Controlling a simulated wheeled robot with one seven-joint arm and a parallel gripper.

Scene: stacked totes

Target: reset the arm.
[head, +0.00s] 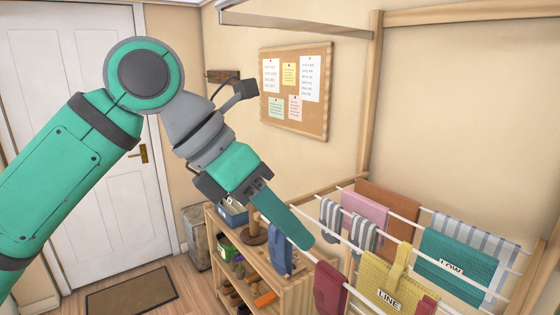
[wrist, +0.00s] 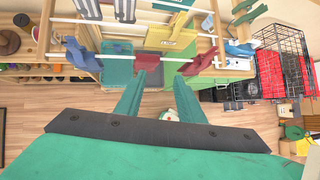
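My teal arm reaches across the left and middle of the head view, bent at a high elbow, with its forearm sloping down to the right. My gripper (head: 302,242) points down and right, in front of the drying rack, and its fingers overlap in this view. In the wrist view my gripper (wrist: 160,76) has its two teal fingers clearly apart, with nothing seen between them. The rack's cloths and the floor show beyond the fingertips. I cannot tell how close the tips are to the nearest rail.
A wooden rack with white rails holds a teal LOW towel (head: 455,265), a yellow LINE towel (head: 385,280) and a dark red cloth (head: 330,287). A wooden shelf (head: 262,272) with shoes stands below my gripper. A corkboard (head: 296,90) hangs behind. Black wire baskets (wrist: 283,60) stand right.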

